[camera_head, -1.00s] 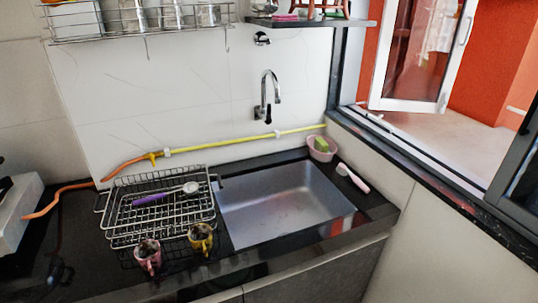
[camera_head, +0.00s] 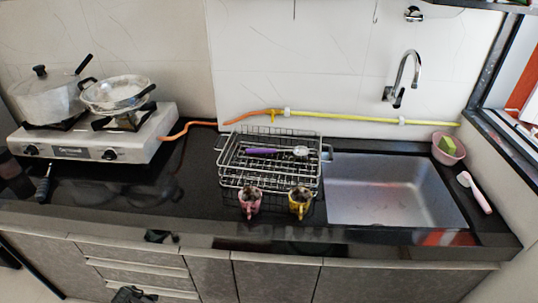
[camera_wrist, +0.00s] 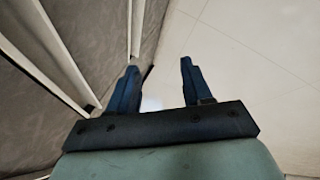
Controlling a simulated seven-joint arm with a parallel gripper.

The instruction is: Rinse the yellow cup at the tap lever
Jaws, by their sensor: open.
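The yellow cup (camera_head: 299,204) stands upright on the dark counter, at the front edge of the wire dish rack (camera_head: 270,172). A pink cup (camera_head: 250,204) stands to its left; both look dark inside. The chrome tap (camera_head: 409,67) curves out from the wall above the steel sink (camera_head: 390,190); its small dark lever (camera_head: 397,101) is at the base. No water stream shows. My gripper (camera_wrist: 157,75) is open and empty in the wrist view, facing grey cabinet fronts and pale floor. No cup is near its fingers there.
A purple-handled ladle (camera_head: 270,151) lies on the rack. A gas stove (camera_head: 95,145) with pots stands at left. A pink bowl with a sponge (camera_head: 449,150) and a brush (camera_head: 475,193) sit right of the sink. A yellow-orange hose (camera_head: 350,117) runs along the wall.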

